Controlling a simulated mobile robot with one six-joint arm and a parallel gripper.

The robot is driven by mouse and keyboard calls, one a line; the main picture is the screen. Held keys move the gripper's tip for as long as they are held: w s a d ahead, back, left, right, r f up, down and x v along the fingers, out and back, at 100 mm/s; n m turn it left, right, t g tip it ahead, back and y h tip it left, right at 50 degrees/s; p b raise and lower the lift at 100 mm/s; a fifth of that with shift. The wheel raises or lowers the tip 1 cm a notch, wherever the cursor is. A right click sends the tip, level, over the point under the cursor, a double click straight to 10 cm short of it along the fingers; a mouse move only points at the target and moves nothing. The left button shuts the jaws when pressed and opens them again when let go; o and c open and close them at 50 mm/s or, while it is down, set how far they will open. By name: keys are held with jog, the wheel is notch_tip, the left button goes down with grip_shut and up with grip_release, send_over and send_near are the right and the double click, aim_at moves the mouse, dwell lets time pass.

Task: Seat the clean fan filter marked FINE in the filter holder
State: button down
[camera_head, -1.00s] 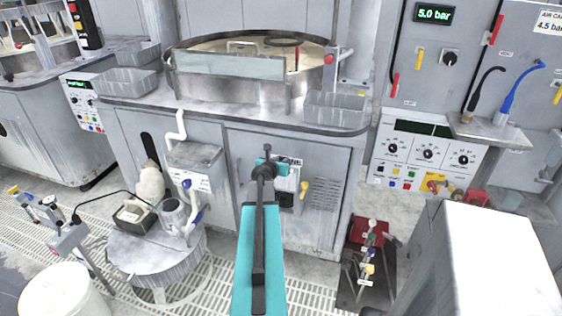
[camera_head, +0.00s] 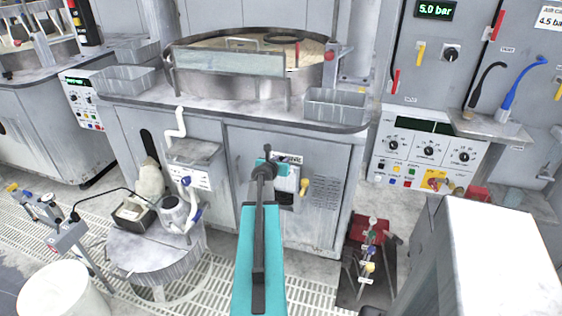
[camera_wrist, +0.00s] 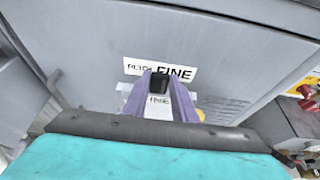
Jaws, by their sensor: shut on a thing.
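My gripper (camera_wrist: 160,80) has two purple fingers, shut on the clean fan filter (camera_wrist: 159,99), a pale piece printed FINE with a black part at its top. In the head view the end of my teal arm is in front of the grey cabinet. A pale block (camera_head: 289,178) with a dark area below it shows just beyond the arm; I cannot tell filter from holder there. A white label ending in FINE (camera_wrist: 175,73) is on the cabinet face right beyond the fingers. The filter holder is mostly hidden, and I cannot tell whether the filter touches it.
A yellow handle (camera_head: 304,187) is on the cabinet right of the pale block. A black tray with small valves (camera_head: 366,262) is on the floor at right. A round grey stand (camera_head: 150,250) with a jug and box is at left.

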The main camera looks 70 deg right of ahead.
aim_at(282, 179)
jog(key=shift+f+b, duration=4.2)
jog(key=shift+f, duration=1.45)
dwell(1.3)
jog(key=c, duration=1.4)
grip_release()
jog(key=shift+a, duration=0.1)
